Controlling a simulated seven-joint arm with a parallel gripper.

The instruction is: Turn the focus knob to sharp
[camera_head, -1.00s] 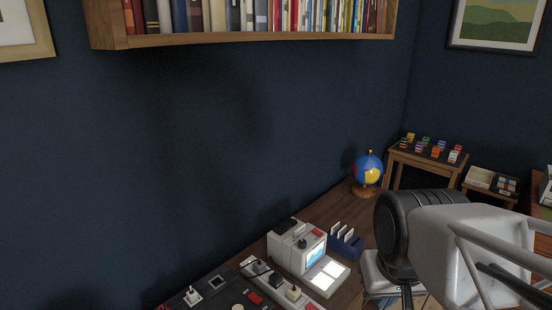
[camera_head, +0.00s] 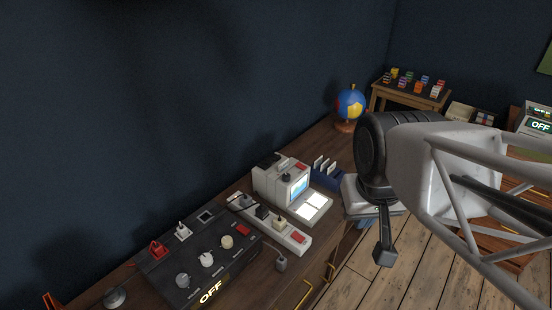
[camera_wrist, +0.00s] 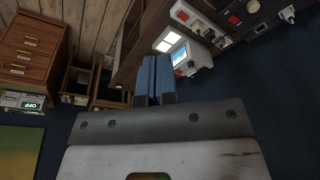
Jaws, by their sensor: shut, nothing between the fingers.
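A white viewer (camera_head: 268,181) with a small lit screen and dark knobs stands on the desk. One dark round knob (camera_head: 287,177) is on its upper part; I cannot read any focus or sharp marking. The viewer also shows in the wrist view (camera_wrist: 188,60), near the top right. My gripper (camera_head: 382,257) hangs down right of the viewer, over the floor in the picture and apart from it. In the wrist view its blue-padded fingers (camera_wrist: 155,60) are together with nothing between them.
A dark panel (camera_head: 225,261) with knobs, switches and an "OFF" label lies at the front left. A white switch strip (camera_head: 295,241) lies between it and the viewer. A blue slide rack (camera_head: 328,180) and a globe (camera_head: 351,104) stand beyond. Wooden floor is at the right.

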